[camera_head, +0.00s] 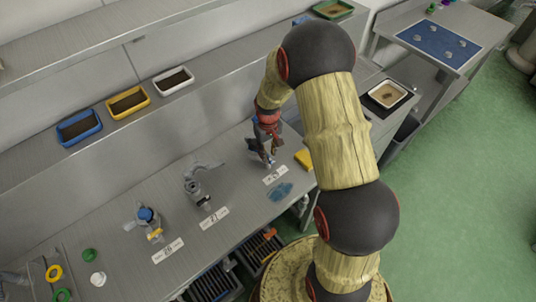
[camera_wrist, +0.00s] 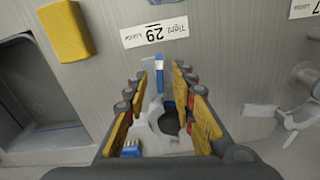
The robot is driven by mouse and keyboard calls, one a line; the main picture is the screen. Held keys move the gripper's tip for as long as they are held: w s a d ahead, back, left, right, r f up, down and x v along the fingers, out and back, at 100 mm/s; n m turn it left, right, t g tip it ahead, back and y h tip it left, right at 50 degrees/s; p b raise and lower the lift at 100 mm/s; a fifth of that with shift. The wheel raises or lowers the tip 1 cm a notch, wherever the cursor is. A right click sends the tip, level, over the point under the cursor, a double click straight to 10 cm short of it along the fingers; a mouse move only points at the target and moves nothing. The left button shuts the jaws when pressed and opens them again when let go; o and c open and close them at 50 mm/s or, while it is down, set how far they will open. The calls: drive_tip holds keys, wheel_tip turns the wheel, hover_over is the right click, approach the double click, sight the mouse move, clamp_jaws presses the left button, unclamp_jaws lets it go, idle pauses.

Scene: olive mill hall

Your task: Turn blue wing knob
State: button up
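My gripper (camera_wrist: 163,95) is open in the wrist view, its yellow-padded fingers on either side of a grey fitting (camera_wrist: 150,120) on the bench. Between the fingers are a thin upright blue piece (camera_wrist: 159,75), a dark round part (camera_wrist: 169,123) and a small blue block (camera_wrist: 131,148). I cannot tell which of these is a wing knob, or whether the fingers touch anything. In the head view my gripper (camera_head: 265,153) is down at this fitting, largely hiding it. Another fitting with a blue top (camera_head: 145,214) stands at the left front.
A middle grey fitting (camera_head: 197,190) stands to the left of my gripper. A yellow block (camera_head: 303,159) and blue patch (camera_head: 281,192) lie close by. Blue, yellow and white trays (camera_head: 173,80) stand on the shelf behind. Loose green, white and yellow parts (camera_head: 54,273) lie at far left.

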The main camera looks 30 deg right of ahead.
drive_tip(key=shift+f, duration=0.8)
drive_tip(key=c, duration=0.3)
clamp_jaws()
